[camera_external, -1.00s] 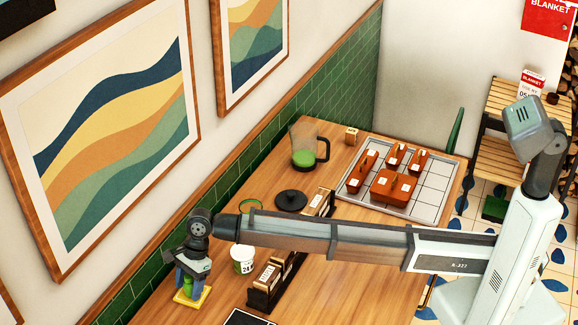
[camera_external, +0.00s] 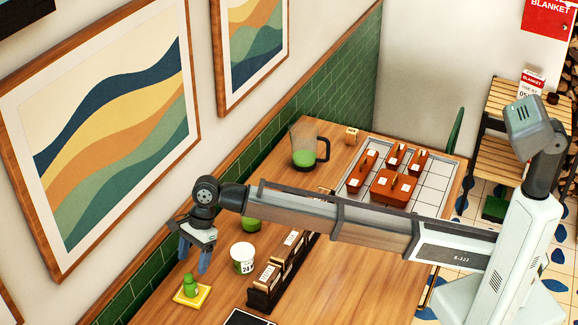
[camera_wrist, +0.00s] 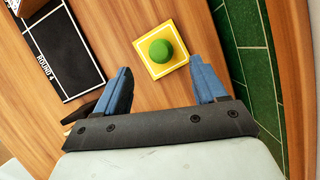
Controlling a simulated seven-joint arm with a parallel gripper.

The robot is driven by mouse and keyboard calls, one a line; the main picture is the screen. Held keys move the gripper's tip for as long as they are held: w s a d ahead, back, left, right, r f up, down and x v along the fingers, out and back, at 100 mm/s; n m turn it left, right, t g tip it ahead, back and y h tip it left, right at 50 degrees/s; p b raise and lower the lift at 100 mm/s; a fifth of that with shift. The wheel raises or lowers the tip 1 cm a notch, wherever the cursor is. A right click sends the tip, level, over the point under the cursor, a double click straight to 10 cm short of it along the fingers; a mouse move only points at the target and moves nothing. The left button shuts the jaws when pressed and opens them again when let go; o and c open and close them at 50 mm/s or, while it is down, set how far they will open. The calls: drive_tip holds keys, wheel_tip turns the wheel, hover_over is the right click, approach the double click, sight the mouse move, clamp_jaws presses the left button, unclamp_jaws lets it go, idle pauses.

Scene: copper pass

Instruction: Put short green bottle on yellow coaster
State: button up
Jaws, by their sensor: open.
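The short green bottle (camera_external: 190,286) stands upright on the yellow coaster (camera_external: 204,300) near the wall side of the table. In the wrist view the bottle (camera_wrist: 160,50) shows from above, inside the edges of the yellow coaster (camera_wrist: 150,29), which has a pale inner square. My gripper (camera_external: 196,262) is open and empty, above the bottle and apart from it. Its two blue fingers (camera_wrist: 165,88) are spread wide in the wrist view, with the bottle beyond them.
A glass jug (camera_external: 304,150) and a grey tray with orange dishes (camera_external: 353,211) are farther back. Green wall tiles (camera_external: 150,272) border the table.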

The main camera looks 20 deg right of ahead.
drive_tip(key=shift+v, duration=1.45)
